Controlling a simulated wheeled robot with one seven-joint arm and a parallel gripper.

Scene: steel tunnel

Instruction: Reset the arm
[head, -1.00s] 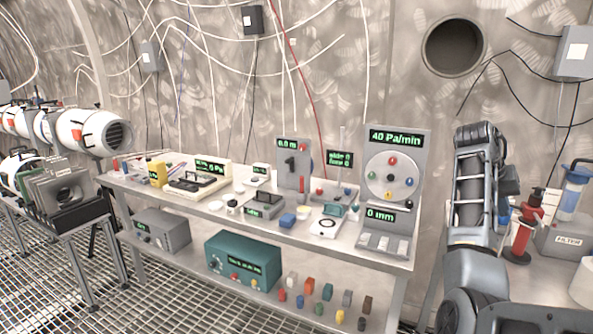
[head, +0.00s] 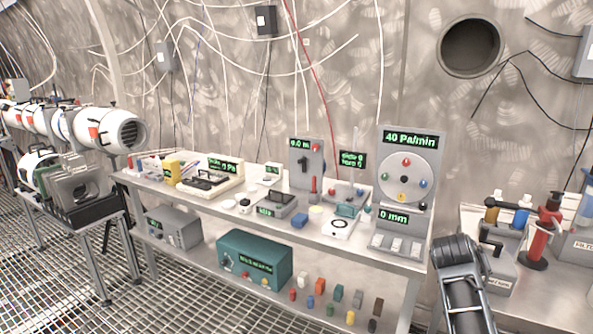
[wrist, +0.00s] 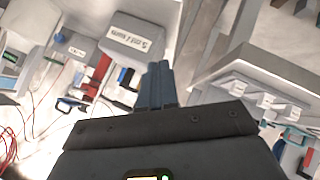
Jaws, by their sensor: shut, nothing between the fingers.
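My arm shows at the lower right of the head view, in front of the gap between the long bench and the right-hand bench. Its folded joint is low and the link runs out of the bottom edge. My gripper is hidden in the head view. In the wrist view my gripper (wrist: 155,85) shows as two blue-grey fingers pressed together, shut and empty. The fingers point toward a grey box with a label (wrist: 128,42), which appears upside down. I cannot tell the distance between them.
The long bench (head: 345,250) carries instruments and a tall dial panel (head: 405,170) close to my arm's left. The right-hand bench (head: 480,215) holds a red stand (head: 540,240) and bottles. Small coloured blocks stand on the lower shelf. Grating floor is open at left.

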